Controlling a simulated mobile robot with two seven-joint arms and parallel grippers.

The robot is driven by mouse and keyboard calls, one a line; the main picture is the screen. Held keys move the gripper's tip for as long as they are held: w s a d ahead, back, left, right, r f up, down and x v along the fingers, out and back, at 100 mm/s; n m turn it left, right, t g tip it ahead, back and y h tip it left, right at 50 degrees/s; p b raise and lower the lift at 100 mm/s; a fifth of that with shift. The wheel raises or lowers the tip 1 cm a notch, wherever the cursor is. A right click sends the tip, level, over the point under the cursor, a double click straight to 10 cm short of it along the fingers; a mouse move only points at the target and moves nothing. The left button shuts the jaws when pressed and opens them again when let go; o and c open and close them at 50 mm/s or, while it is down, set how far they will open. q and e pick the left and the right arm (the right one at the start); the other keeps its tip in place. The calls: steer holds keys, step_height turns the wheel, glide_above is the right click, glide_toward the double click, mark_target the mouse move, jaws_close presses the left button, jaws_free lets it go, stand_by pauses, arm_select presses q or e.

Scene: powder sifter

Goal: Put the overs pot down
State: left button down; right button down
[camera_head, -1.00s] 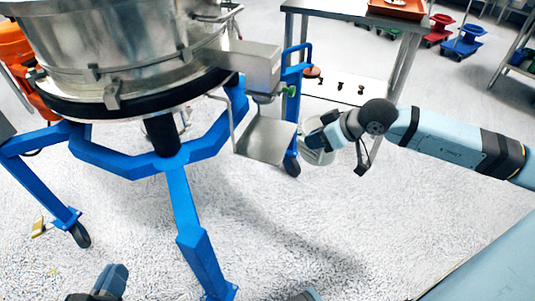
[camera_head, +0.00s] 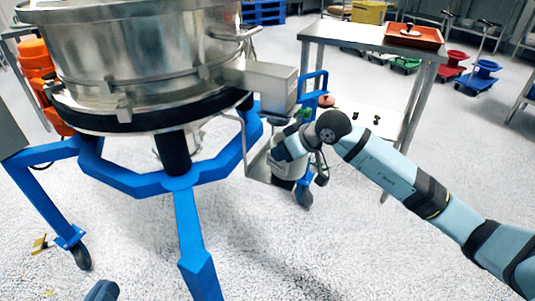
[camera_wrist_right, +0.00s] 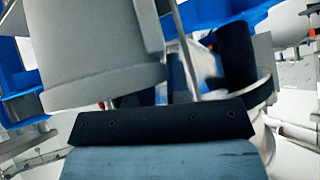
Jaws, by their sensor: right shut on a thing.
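The overs pot (camera_head: 288,170) is a pale metal pot, mostly hidden behind my right gripper (camera_head: 285,152). My right gripper is shut on it and holds it just right of the small metal shelf (camera_head: 256,163) under the sifter's side spout (camera_head: 268,82). I cannot tell whether the pot touches the shelf. In the right wrist view, part of the pot's curved pale wall (camera_wrist_right: 264,88) shows at the right, behind a dark finger. Only a dark blue tip of my left gripper (camera_head: 102,291) shows at the bottom edge; its jaws cannot be made out.
The steel sifter (camera_head: 150,50) stands on a blue wheeled frame (camera_head: 187,215) to the left. A steel table (camera_head: 350,35) with a red tray (camera_head: 414,36) stands behind my right arm.

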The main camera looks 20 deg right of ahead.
steer(key=w, duration=0.1)
steer(key=w+a+f+b, duration=0.1)
steer(key=w+a+b, duration=0.1)
steer(key=shift+w+a+f, duration=0.25)
steer(key=shift+f, duration=0.05)
steer(key=c, duration=1.1)
jaws_free()
arm_select(q)
steer(key=shift+w+a+r+m+t, duration=0.1)
steer(key=shift+w+a+m+t, duration=0.25)
steer(key=shift+m, duration=0.35)
arm_select(e)
steer(key=shift+r, duration=0.1)
